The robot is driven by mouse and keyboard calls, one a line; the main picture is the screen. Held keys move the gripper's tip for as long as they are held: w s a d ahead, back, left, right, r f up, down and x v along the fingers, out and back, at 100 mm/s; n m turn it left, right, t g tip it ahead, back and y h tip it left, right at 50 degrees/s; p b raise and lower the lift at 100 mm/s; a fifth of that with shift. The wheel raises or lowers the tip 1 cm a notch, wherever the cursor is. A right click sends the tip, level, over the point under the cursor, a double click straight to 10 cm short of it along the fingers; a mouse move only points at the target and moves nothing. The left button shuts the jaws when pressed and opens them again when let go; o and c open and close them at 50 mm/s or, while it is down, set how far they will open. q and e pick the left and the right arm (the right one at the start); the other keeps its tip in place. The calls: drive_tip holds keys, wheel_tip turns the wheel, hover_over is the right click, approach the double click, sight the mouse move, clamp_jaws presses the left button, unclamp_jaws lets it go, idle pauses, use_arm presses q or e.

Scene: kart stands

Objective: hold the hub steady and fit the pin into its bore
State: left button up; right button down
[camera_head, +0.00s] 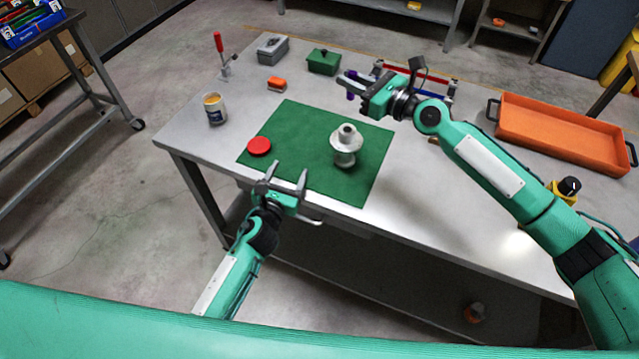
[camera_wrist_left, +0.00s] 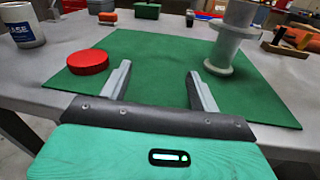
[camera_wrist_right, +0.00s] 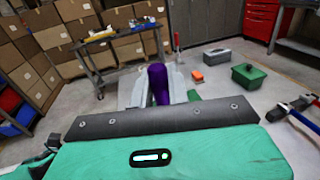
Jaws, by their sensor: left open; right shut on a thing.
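The grey metal hub (camera_head: 345,157) stands upright on the green mat (camera_head: 300,125), its bore facing up. The left wrist view also shows the hub (camera_wrist_left: 232,40), right of the fingers. My left gripper (camera_head: 287,174) is open and empty at the mat's front edge, apart from the hub. My right gripper (camera_head: 347,82) is shut on the purple pin (camera_wrist_right: 158,84), held above the table behind the hub. The pin is largely hidden by the gripper in the head view.
A red disc (camera_head: 259,146) lies on the mat's left side. A can (camera_head: 215,108), orange block (camera_head: 277,84), grey box (camera_head: 272,46) and green box (camera_head: 323,62) stand around it. An orange tray (camera_head: 560,135) is at right. The mat around the hub is clear.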

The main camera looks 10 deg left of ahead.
sight(342, 155)
use_arm(q)
drive_tip(key=s+d+h, duration=0.1)
drive_tip(key=d, duration=0.1)
drive_tip(key=s+d+m+h, duration=0.1)
drive_tip(key=d+h, duration=0.1)
drive_tip(key=d, duration=0.1)
drive_tip(key=d+h, duration=0.1)
drive_tip(key=d, duration=0.2)
drive_tip(key=shift+s+d+r+m+g, duration=0.15)
drive_tip(key=shift+s+r+m+g, duration=0.2)
drive_tip(key=shift+s+m+g, duration=0.05)
drive_tip(key=shift+w+d+h, duration=0.2)
drive_tip(key=shift+d+h, duration=0.05)
drive_tip(key=shift+h, duration=0.05)
drive_tip(key=x, duration=1.1)
drive_tip(key=shift+w, duration=0.2)
drive_tip(key=c, duration=1.3)
drive_tip(key=shift+f, duration=0.1)
use_arm(e)
wheel_tip(342, 155, down, 7)
drive_tip(key=shift+n+g+y, duration=0.3)
drive_tip(key=shift+g, duration=0.1)
drive_tip(key=shift+r, duration=0.1)
